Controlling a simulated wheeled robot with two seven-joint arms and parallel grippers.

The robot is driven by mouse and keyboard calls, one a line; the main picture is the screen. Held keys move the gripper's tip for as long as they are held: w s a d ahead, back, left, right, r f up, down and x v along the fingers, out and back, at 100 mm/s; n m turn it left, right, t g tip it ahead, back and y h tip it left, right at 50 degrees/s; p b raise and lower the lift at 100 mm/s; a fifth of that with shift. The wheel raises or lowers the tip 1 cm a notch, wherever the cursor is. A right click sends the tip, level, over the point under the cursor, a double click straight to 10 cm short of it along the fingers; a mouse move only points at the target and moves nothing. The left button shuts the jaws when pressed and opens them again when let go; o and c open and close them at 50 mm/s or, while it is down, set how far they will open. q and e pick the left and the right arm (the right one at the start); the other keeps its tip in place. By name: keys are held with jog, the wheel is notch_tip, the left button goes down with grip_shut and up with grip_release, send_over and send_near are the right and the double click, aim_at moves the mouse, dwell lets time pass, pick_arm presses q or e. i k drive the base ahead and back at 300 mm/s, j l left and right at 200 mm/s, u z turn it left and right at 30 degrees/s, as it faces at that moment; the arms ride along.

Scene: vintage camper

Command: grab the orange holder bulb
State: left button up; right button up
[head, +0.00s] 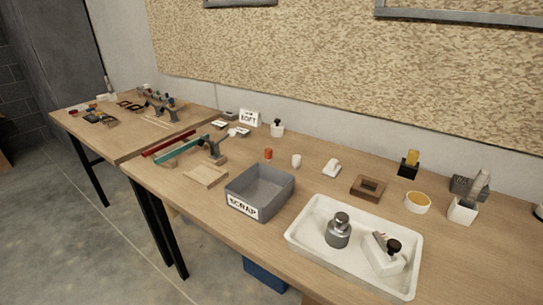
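I cannot tell for sure which thing is the orange holder bulb. A small orange cylinder (268,154) stands upright on the near wooden table, behind the grey bin and left of a small white cup (297,161). A white round dish with an orange top (417,202) sits further right. A black holder with a yellow-orange upright piece (410,164) stands behind that dish. Neither of my grippers shows in the head view.
A grey SCRAP bin (261,190) stands at the front edge. A white tray (302,242) holds a grey bottle and a white item with a black knob. A wooden square (368,187) lies behind it. Red and green bars and a second cluttered table are left.

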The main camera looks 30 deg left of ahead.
aim_at(268, 152)
jog(key=k+j+z, duration=0.1)
jog(key=j, duration=0.3)
jog(key=k+j+z, duration=0.1)
jog(key=j, duration=0.35)
jog(key=k+j, duration=0.2)
jog(key=j, duration=0.2)
jog(key=k+j+z, duration=0.15)
jog(key=j, duration=0.25)
jog(key=k+j+z, duration=0.1)
jog(key=j, duration=0.25)
jog(key=k+j+z, duration=0.1)
jog(key=j, duration=0.3)
jog(key=k, duration=0.1)
